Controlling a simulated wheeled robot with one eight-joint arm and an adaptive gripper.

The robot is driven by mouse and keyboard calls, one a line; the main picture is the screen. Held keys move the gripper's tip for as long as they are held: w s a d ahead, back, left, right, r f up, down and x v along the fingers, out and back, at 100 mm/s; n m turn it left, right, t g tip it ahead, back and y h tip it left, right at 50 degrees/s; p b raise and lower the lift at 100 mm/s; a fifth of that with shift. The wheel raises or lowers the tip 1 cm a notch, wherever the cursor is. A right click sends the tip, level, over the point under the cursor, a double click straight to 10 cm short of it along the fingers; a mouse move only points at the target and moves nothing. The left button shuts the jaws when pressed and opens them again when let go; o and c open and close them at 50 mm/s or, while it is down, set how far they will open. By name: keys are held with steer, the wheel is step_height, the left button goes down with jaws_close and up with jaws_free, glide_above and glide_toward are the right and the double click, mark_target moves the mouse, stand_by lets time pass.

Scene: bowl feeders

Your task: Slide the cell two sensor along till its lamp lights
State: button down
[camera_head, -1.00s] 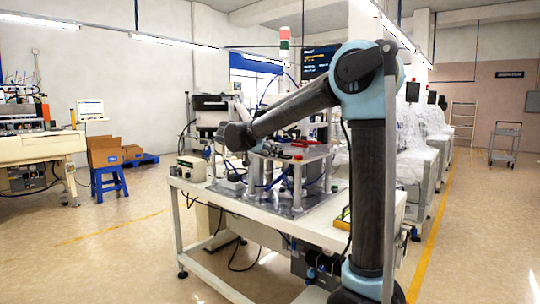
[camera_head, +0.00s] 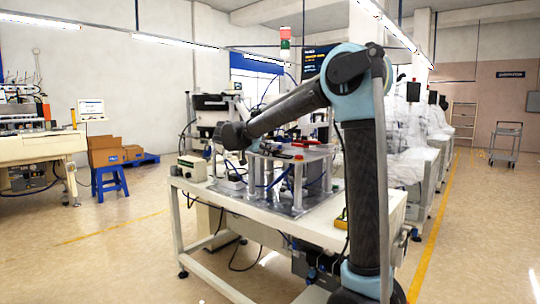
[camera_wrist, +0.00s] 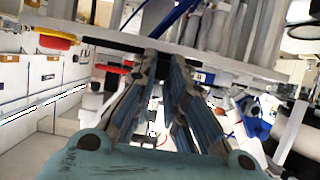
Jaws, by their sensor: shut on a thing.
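My gripper (camera_wrist: 165,62) shows in the wrist view, its two blue-grey fingers converging at the edge of a pale plate (camera_wrist: 240,62). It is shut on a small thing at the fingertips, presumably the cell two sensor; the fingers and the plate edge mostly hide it. In the head view my wrist hangs over the left part of the bowl feeder bench (camera_head: 318,218), and it hides the fingertips. I cannot make out the sensor's lamp in either view.
A raised plate on metal posts (camera_head: 298,180) stands on the bench right of my wrist. A pale control box (camera_head: 192,168) sits at the bench's left end. Blue tubes and cables run near the fingers. A blue stool (camera_head: 110,183) stands on open floor at left.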

steer(key=shift+w+a, duration=0.15)
steer(key=shift+a, duration=0.05)
steer(key=c, duration=1.6)
jaws_free()
steer(key=v, duration=1.2)
steer(key=shift+f, duration=0.1)
